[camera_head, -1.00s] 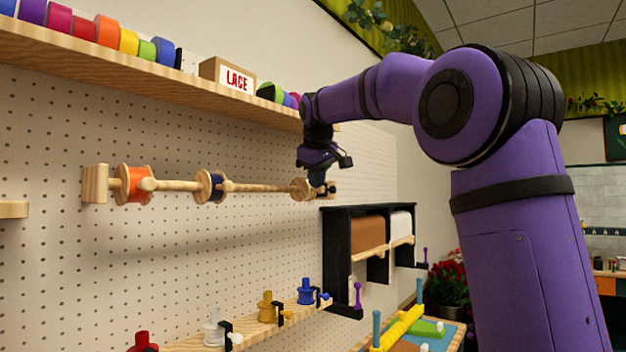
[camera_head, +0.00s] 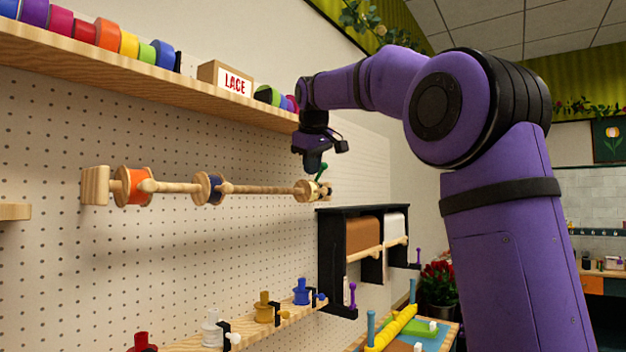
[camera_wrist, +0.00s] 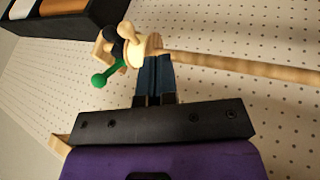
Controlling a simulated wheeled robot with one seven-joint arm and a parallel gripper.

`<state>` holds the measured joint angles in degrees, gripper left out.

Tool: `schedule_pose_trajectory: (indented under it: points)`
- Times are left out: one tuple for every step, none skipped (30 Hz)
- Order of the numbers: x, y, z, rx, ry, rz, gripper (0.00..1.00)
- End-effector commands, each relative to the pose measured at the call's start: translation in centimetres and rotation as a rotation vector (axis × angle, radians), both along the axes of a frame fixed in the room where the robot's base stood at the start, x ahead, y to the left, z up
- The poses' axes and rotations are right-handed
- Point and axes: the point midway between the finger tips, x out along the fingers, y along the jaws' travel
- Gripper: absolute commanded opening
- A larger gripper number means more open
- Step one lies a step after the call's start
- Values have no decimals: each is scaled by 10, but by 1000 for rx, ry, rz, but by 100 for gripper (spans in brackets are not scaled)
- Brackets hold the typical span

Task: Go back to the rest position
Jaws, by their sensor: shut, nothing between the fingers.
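My gripper (camera_head: 318,172) hangs from my purple arm above the right end of the wooden rod on the pegboard. In the wrist view, the fingers of my gripper (camera_wrist: 154,62) are together, with nothing seen held between them. Their tips lie close to the cream-coloured spool end on the rod (camera_wrist: 215,66); I cannot tell whether they touch it. A green-knobbed lever (camera_wrist: 101,79) stands beside that spool, and it also shows in the head view (camera_head: 321,170).
The rod (camera_head: 262,189) carries an orange spool (camera_head: 137,186) and a dark blue spool (camera_head: 212,188). A shelf (camera_head: 150,75) with ribbon rolls and a LACE box (camera_head: 228,78) runs above. A black paper-roll rack (camera_head: 335,265) is below right.

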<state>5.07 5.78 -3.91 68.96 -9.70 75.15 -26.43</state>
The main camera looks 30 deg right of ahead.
Motion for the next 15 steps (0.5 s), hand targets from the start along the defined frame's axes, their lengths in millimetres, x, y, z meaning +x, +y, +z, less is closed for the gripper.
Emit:
schedule_pose_trajectory:
  points:
    - [-4, 2, 10, 0, -2, 0, 0]
    - [-7, 4, 15, 0, -2, 0, 0]
    - [-11, 6, 21, 0, -2, 0, 0]
    - [-13, 7, 26, 0, -2, 0, 0]
    - [-16, 9, 31, 0, -2, 0, 0]
    - [-19, 10, 36, -1, -1, 0, 0]
    - [-21, 11, 40, -1, -1, 0, 0]
    - [-23, 12, 43, -1, -1, 0, 0]
    - [-25, 13, 48, -1, -1, 0, 0]
    - [-27, 14, 50, -1, 0, 0, 0]
    - [-28, 15, 52, -1, 0, 0, 0]
    - [-30, 15, 55, -1, 1, -1, 0]
    - [-31, 16, 57, -1, 1, -1, 0]
    - [-31, 16, 58, -1, 1, -1, 0]
    - [-32, 16, 59, -1, 1, -1, 0]
